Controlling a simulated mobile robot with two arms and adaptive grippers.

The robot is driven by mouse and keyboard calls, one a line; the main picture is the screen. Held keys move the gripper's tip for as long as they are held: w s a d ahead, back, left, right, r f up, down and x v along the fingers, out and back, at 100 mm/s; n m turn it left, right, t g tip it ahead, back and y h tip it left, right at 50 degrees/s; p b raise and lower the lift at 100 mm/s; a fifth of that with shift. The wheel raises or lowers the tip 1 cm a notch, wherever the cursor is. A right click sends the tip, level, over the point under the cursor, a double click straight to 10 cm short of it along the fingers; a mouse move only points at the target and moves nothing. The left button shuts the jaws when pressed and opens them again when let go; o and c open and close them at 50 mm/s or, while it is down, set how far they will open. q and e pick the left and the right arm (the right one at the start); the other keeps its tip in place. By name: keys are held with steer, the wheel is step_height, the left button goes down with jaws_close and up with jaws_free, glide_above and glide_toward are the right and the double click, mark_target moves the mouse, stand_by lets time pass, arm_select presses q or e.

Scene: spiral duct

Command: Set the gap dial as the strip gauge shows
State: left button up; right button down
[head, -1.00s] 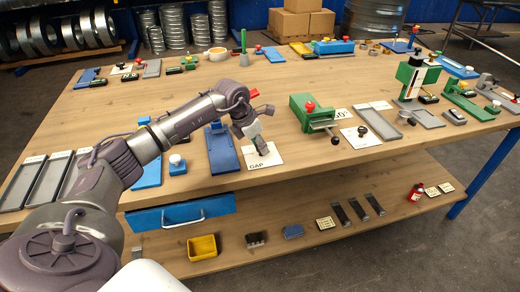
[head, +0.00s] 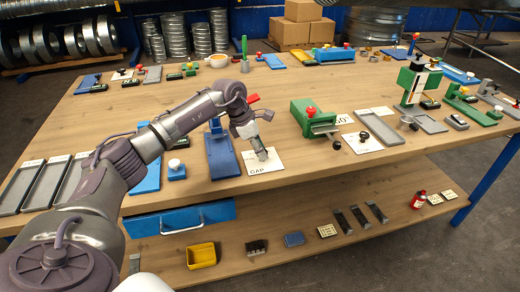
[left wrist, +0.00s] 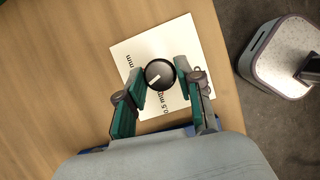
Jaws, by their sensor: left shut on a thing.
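The gap dial (left wrist: 160,74) is a round black knob with a white pointer line, on a white card (left wrist: 190,40) with "mm" markings. The pointer slants toward the lower left in the left wrist view. My left gripper (left wrist: 160,77) is shut on the dial, one finger on each side. In the head view my left gripper (head: 262,155) is over the GAP card (head: 278,164) and hides the dial. A green stand with a white face (head: 417,85) is at the right; I cannot tell whether it is the strip gauge. My right gripper is not in view.
A blue fixture (head: 222,157) stands just left of the card. A green fixture with a red knob (head: 312,118) is to its right. Grey trays (head: 376,127) lie farther right. The wooden tabletop (head: 175,110) behind my arm is mostly clear.

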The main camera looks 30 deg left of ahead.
arm_select(q)
steer(key=o, duration=1.1)
steer(key=shift+o, duration=0.2)
steer(key=v, duration=1.2)
steer(key=shift+d, duration=0.1)
